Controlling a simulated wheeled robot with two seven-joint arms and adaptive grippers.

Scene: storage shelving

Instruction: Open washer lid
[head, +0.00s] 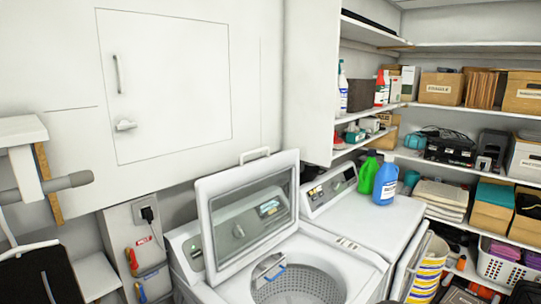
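The white washer (188,248) stands at the bottom centre, with its control panel along its back. Its lid (205,222), a white frame around a dark glass window, is raised and leans back steeply. A light handle (255,153) shows at the lid's top edge. The perforated drum (300,287) shows through the opening, with a small grey and blue part at its rim. I cannot make out either of my grippers in this view, and nothing is seen touching the lid.
A second white machine (385,225) stands close on the right, with a green bottle (368,174) and a blue bottle (385,183) on top. Shelves with boxes (441,88) fill the right side. A closed white wall cabinet door (170,80) is above left.

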